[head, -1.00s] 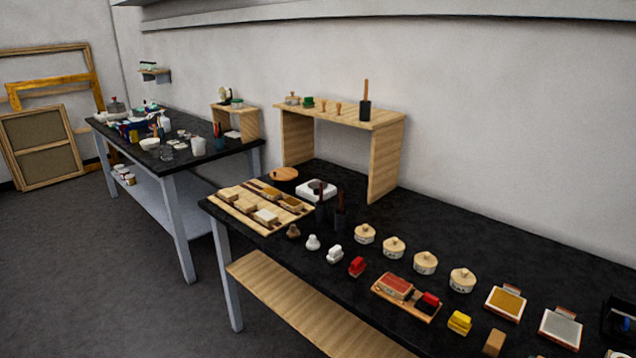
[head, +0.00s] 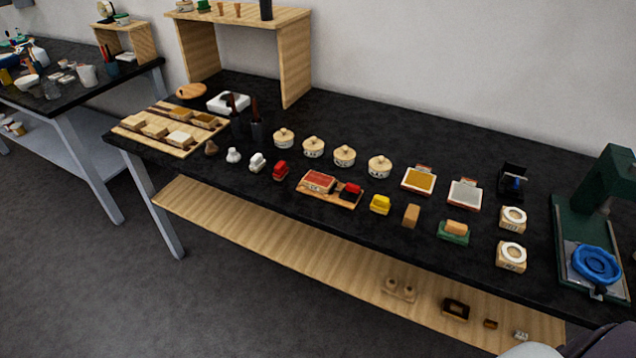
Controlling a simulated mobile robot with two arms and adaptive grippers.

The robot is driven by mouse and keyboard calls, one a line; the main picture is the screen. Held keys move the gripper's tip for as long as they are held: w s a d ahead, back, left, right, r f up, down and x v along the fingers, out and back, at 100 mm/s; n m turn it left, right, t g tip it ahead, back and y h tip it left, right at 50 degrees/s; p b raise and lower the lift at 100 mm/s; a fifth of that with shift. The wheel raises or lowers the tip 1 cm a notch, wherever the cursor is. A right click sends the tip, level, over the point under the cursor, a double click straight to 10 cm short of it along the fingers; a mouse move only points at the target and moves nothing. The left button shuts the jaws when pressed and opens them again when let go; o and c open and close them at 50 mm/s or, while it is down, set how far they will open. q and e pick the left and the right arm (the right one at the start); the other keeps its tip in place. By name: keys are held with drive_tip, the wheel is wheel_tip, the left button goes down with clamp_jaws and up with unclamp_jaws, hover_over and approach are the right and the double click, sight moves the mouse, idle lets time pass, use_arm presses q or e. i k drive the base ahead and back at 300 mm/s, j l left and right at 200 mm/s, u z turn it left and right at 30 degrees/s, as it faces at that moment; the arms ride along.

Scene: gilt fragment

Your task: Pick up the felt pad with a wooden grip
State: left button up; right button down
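A small green pad with a wooden block on top (head: 454,230) sits on the black worktable near its front edge, right of centre; it looks like the felt pad with a wooden grip. It lies flat, with clear tabletop around it. A plain tan block (head: 411,215) stands to its left, apart from it. Neither of my grippers shows in the head view. A pale rounded shape at the bottom right edge seems to be part of me.
White-ringed pots (head: 513,219) stand to the pad's right, then a green press with a blue wheel (head: 596,263). Framed gold (head: 419,180) and silver (head: 465,194) plates lie behind. A wooden shelf (head: 290,252) runs below the black worktable (head: 420,130).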

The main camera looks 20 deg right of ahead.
sight(457, 233)
drive_tip(key=z, duration=0.4)
drive_tip(key=k+z, duration=0.1)
drive_tip(key=z, duration=0.3)
drive_tip(key=k+z, duration=0.1)
drive_tip(key=z, duration=0.7)
drive_tip(key=k+j, duration=0.05)
